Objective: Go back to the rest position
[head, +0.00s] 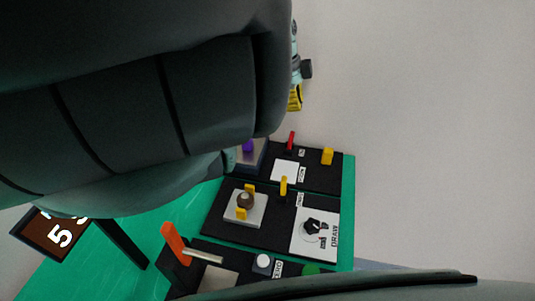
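My arm's large dark links fill the upper left of the head view and hide much of what lies behind them. A small part with a dark knob and a yellow-and-black piece (295,97) sticks out past the arm's right edge, against the pale background. It may belong to my wrist or gripper, but I cannot tell. No pair of fingertips shows clearly, and I see nothing held.
Below the arm is a green table (347,195) with black panels (272,228). They carry a red lever (291,140), a yellow lever (283,185), an orange handle (173,241) and a white dial plate (300,245). A brown number display (50,233) stands at lower left.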

